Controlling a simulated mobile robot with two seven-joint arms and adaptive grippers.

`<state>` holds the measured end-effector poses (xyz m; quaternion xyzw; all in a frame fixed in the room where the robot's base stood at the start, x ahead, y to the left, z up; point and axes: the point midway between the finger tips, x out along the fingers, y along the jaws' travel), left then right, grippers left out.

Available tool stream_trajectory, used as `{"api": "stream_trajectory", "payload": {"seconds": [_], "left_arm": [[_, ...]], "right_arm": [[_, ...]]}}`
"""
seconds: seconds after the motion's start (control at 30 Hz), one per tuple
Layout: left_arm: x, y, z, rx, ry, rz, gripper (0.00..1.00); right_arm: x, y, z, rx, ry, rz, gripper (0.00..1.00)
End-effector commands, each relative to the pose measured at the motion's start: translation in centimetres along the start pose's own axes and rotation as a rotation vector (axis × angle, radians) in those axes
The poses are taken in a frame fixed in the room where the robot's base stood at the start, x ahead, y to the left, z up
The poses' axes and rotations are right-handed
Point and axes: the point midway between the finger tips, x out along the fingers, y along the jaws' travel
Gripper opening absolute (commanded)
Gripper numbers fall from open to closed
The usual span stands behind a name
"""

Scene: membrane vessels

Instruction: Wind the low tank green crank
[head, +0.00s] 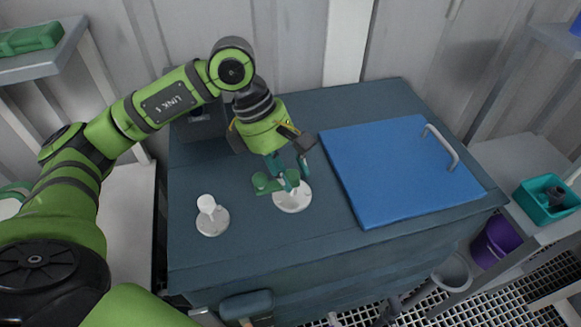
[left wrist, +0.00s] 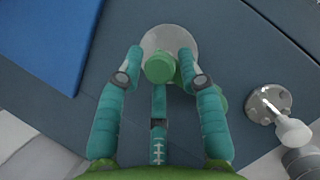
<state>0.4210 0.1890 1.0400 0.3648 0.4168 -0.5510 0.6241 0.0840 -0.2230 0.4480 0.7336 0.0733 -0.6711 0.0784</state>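The low tank (head: 240,245) is a dark blue-grey box with a flat top. Its green crank (head: 265,184) sits on a round white base (head: 295,199) on that top. My left gripper (head: 292,180) points down at the crank. The fingers are apart, one on each side of the knob; a gap shows on the left, and I cannot tell whether the right finger touches. My right gripper is not in view.
A white knob on a round base (head: 211,218) stands left of the crank; it also shows in the left wrist view (left wrist: 268,102). A blue lid (head: 395,170) with a grey handle (head: 441,146) covers the tank's right side. A teal bin (head: 545,202) stands at far right.

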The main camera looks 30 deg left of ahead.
Motion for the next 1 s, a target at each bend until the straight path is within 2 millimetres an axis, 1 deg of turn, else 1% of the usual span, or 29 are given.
{"api": "stream_trajectory", "payload": {"seconds": [0.3, 0.43, 0.57, 0.8, 0.9, 1.0], "left_arm": [[0.0, 0.0, -0.1, -0.002, 0.002, 0.002, 0.51], [-0.8, 0.1, 0.0, -0.002, 0.002, 0.004, 0.51], [-2.8, 0.2, 0.0, -0.002, 0.002, 0.009, 0.51], [-8.0, 0.1, 0.1, -0.001, 0.001, 0.006, 0.51], [-9.7, 0.0, 0.1, -0.001, 0.001, 0.004, 0.51], [-11.0, 0.0, 0.1, -0.001, 0.001, 0.002, 0.51]], "right_arm": [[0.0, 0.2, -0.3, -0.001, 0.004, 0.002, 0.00], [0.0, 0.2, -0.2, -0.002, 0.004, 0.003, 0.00], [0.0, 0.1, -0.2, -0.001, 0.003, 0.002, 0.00], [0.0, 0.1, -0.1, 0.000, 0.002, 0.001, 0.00], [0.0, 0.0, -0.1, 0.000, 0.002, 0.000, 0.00], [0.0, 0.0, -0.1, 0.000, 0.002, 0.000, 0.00]]}}
